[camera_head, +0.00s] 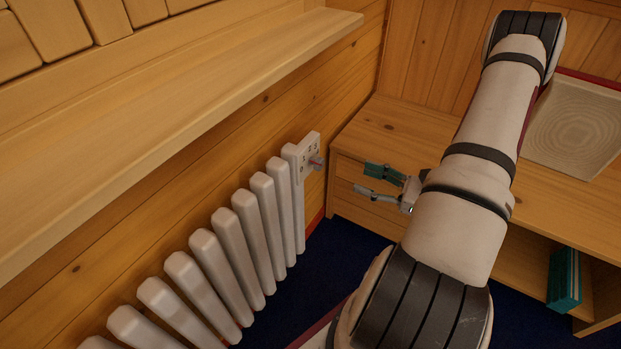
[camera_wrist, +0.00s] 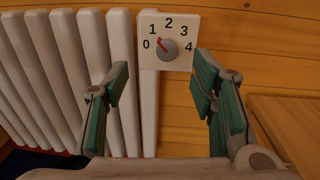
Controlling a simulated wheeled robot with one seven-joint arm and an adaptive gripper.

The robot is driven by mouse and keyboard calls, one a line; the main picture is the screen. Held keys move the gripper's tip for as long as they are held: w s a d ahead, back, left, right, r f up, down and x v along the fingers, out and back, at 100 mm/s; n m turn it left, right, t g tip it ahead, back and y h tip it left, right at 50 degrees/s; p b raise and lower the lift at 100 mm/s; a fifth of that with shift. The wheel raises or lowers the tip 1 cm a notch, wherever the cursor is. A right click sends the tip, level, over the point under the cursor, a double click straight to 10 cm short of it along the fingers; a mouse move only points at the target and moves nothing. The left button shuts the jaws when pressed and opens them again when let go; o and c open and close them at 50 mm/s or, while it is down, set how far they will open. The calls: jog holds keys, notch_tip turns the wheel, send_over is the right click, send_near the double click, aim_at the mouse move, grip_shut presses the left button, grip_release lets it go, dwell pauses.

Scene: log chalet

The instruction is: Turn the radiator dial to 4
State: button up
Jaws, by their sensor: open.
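The radiator dial is a grey round knob (camera_wrist: 167,50) on a white square plate (camera_wrist: 180,22) marked 0 to 4. Its red pointer tilts up and left, close to the direction of the 1. In the head view the plate (camera_head: 308,150) sits at the right end of the white radiator (camera_head: 240,235), with the knob (camera_head: 316,162) sticking out to the right. My gripper (camera_head: 369,180) is open and empty, to the right of the knob and apart from it. In the wrist view the knob lies ahead, between and beyond the green-padded fingers (camera_wrist: 161,72).
A wooden shelf (camera_head: 190,110) runs along the wall above the radiator. A wooden desk (camera_head: 400,135) stands right of the dial, behind my gripper, with a pale square board (camera_head: 575,130) on top and teal books (camera_head: 564,280) below. Dark blue floor (camera_head: 330,262) is open.

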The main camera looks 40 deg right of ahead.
aim_at(322, 166)
jog(key=shift+m+t+h, duration=0.4)
jog(key=shift+m+h, duration=0.1)
jog(key=shift+m, duration=0.1)
jog(key=b+x, duration=0.1)
jog(key=x, duration=0.3)
jog(key=f+b+x, duration=0.1)
jog(key=x, duration=0.3)
jog(key=f+b+x, duration=0.1)
jog(key=x, duration=0.4)
jog(key=shift+d+f, duration=0.1)
jog(key=shift+d, duration=0.05)
jog(key=c, duration=1.1)
